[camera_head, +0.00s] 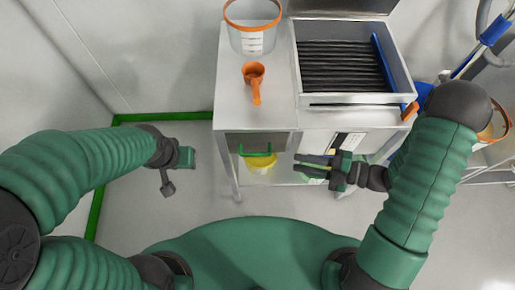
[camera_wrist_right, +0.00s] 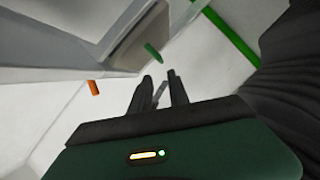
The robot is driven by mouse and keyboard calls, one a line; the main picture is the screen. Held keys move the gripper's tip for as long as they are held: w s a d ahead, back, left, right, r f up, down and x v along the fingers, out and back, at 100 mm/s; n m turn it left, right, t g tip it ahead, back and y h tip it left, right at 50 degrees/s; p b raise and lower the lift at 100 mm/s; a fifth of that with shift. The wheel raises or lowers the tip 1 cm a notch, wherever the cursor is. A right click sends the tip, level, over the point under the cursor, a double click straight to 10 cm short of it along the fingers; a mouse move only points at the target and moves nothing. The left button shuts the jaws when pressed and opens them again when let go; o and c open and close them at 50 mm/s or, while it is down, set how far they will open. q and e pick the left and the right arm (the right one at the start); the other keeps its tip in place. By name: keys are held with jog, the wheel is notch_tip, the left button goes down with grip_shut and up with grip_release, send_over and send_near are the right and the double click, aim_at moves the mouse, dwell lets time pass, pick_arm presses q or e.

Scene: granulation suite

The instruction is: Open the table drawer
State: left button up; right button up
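The table drawer (camera_head: 233,142) is at the front left of the white table, below its top, and looks closed. Its green bar handle (camera_head: 258,154) is on the front face; the handle also shows in the right wrist view (camera_wrist_right: 153,53), just beyond my fingertips. My right gripper (camera_head: 298,165) is to the right of the handle, with fingers pointing left towards it. Its two fingers (camera_wrist_right: 160,75) are apart with nothing between them, and they do not touch the handle. My left gripper (camera_head: 178,176) hangs left of the table, away from the drawer; its finger opening is unclear.
The white table (camera_head: 273,113) carries an orange scoop (camera_head: 254,76), a clear orange-rimmed bucket (camera_head: 252,40) and a metal bin (camera_head: 346,98) with dark slats. A yellow container (camera_head: 261,168) is below the drawer. Open floor (camera_head: 215,200) lies left of the table.

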aim_at(258, 153)
jog(key=b+x, duration=0.1)
jog(key=x, duration=1.3)
jog(key=shift+w+f+b, duration=0.15)
jog(key=shift+b, duration=0.15)
grip_shut()
jog(key=shift+d+f, duration=0.1)
dwell(0.4)
